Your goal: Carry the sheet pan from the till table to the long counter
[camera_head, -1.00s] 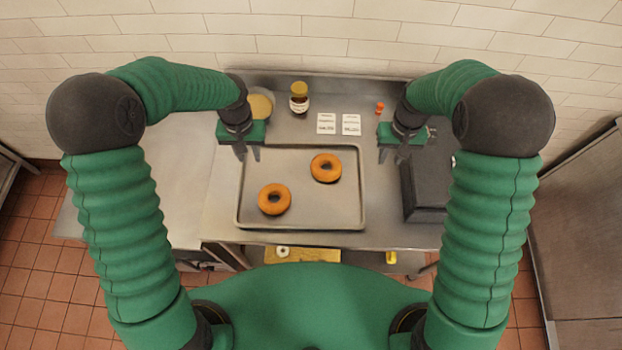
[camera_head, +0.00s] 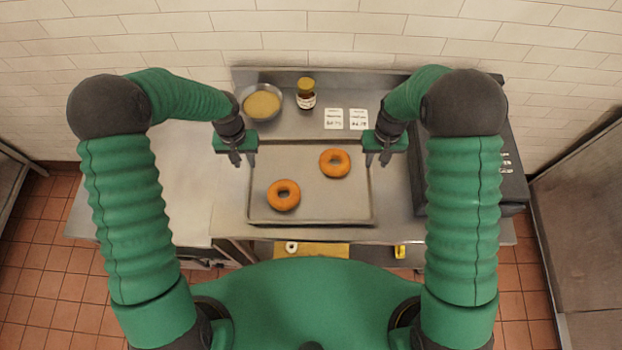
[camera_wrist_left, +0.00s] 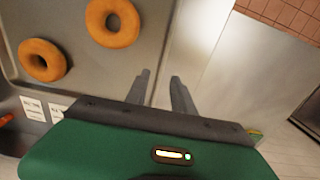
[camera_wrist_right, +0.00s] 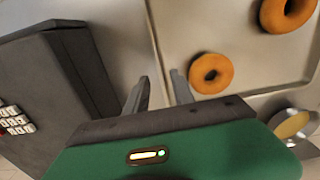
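The sheet pan (camera_head: 320,208) lies flat on the steel table (camera_head: 410,228), with two bagels on it. One bagel (camera_head: 283,195) is near its front left and the other (camera_head: 334,163) near its back right. My left gripper (camera_head: 242,161) is open at the pan's left rim, with a finger on either side of the rim line in the left wrist view (camera_wrist_left: 160,90). My right gripper (camera_head: 377,160) is open at the right rim, likewise straddling it in the right wrist view (camera_wrist_right: 160,92). I cannot tell whether the fingers touch the pan.
A dark till (camera_head: 470,165) stands close right of my right gripper. Behind the pan are a bowl (camera_head: 262,104), a jar (camera_head: 306,94) and two price cards (camera_head: 346,119). A pale steel surface (camera_head: 190,195) adjoins on the left. A lower shelf holds a yellow board (camera_head: 315,249).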

